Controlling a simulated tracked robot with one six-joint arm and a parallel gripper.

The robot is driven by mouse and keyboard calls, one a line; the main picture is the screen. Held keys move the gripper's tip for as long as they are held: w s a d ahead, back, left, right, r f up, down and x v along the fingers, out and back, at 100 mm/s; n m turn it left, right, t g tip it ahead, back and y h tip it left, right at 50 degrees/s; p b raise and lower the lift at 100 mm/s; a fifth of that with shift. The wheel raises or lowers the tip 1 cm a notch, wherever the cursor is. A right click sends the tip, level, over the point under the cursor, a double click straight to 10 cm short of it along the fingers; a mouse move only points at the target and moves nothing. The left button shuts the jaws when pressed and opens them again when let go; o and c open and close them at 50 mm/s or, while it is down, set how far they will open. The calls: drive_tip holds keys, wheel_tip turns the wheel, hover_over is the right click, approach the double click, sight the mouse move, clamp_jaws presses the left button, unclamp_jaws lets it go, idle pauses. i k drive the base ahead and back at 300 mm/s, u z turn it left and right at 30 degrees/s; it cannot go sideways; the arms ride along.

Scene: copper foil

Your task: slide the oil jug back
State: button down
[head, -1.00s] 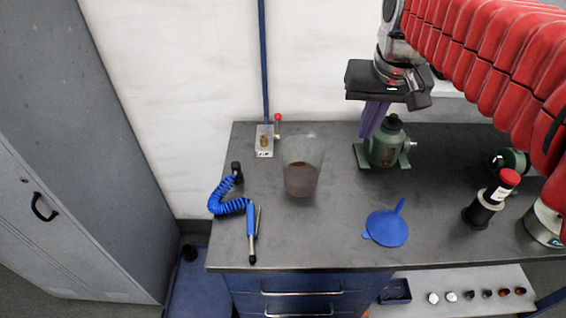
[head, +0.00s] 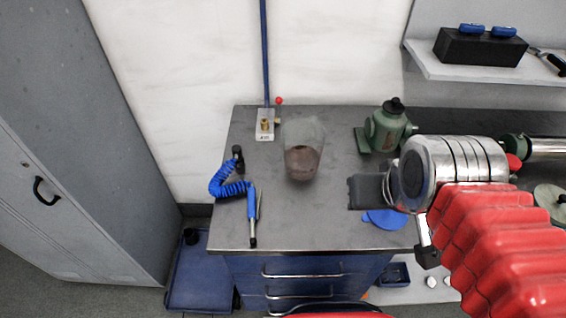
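The oil jug (head: 302,160) is a clear, see-through jug with dark brown oil in its lower part. It stands upright on the dark grey bench top (head: 300,220), left of my gripper. My gripper (head: 366,192) is at the right of the jug, apart from it in the picture, with its dark body showing. Its fingers cannot be made out, so whether it is open or shut does not show.
A blue funnel (head: 386,219) lies partly hidden behind my gripper. A green bottle jack (head: 388,127) stands at the back. A blue coiled air hose (head: 231,189) lies left of the jug, and a small valve block (head: 265,128) sits behind it.

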sight(302, 164)
drive_tip(key=u, duration=0.55)
drive_tip(key=k, duration=1.35)
drive_tip(key=u, duration=1.05)
drive_tip(key=i, duration=1.1)
